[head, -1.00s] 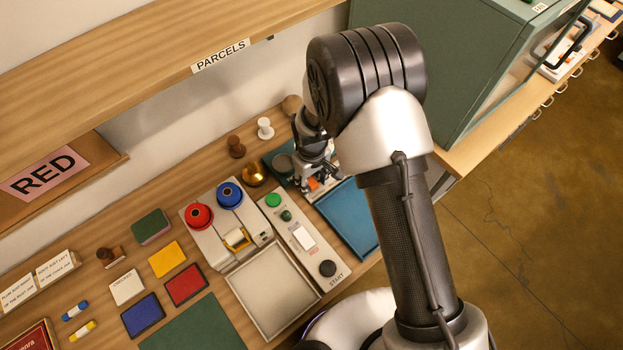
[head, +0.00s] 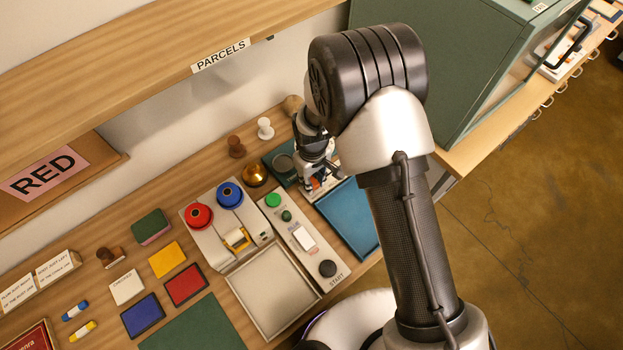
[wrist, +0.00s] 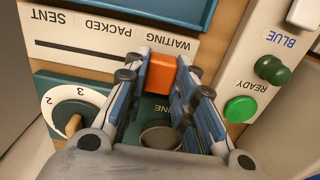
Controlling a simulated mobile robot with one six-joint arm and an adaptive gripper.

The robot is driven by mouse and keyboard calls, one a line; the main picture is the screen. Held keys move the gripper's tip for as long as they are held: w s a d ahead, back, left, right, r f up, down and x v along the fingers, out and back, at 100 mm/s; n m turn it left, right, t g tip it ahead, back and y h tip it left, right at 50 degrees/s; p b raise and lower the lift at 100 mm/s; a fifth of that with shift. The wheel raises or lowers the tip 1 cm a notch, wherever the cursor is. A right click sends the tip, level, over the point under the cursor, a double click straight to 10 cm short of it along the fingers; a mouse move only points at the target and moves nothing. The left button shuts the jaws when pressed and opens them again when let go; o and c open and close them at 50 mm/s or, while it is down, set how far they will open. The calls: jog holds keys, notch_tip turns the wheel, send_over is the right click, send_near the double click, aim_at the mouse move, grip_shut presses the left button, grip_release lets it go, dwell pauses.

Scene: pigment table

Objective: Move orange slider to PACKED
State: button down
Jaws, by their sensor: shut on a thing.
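The orange slider (wrist: 161,73) is between the two fingers of my gripper (wrist: 164,64) in the wrist view, and the fingers are shut on it. It sits on a white label strip (wrist: 110,38) with a dark slot. The strip reads SENT, PACKED and WAITING from left to right, upside down. The slider is at the WAITING end, just below that word, and the slot runs left from it past PACKED. In the head view my gripper (head: 322,186) is over the panel at the back right of the table, and hides most of the slider.
A numbered dial (wrist: 72,115) lies left of my fingers in the wrist view. A green READY button (wrist: 240,109) and a dark green knob (wrist: 271,69) stand close on the right. The head view shows a blue tray (head: 350,219) in front of my gripper and a brass dome (head: 255,174) to its left.

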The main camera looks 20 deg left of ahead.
aim_at(329, 174)
jog(key=w+d, duration=0.1)
jog(key=w, duration=0.1)
jog(key=w+d, duration=0.1)
jog(key=w+d+b, duration=0.1)
jog(key=w, duration=0.1)
jog(key=shift+w, duration=0.35)
jog(key=c, duration=1.3)
grip_release()
notch_tip(329, 174, up, 12)
jog(key=shift+r, duration=0.1)
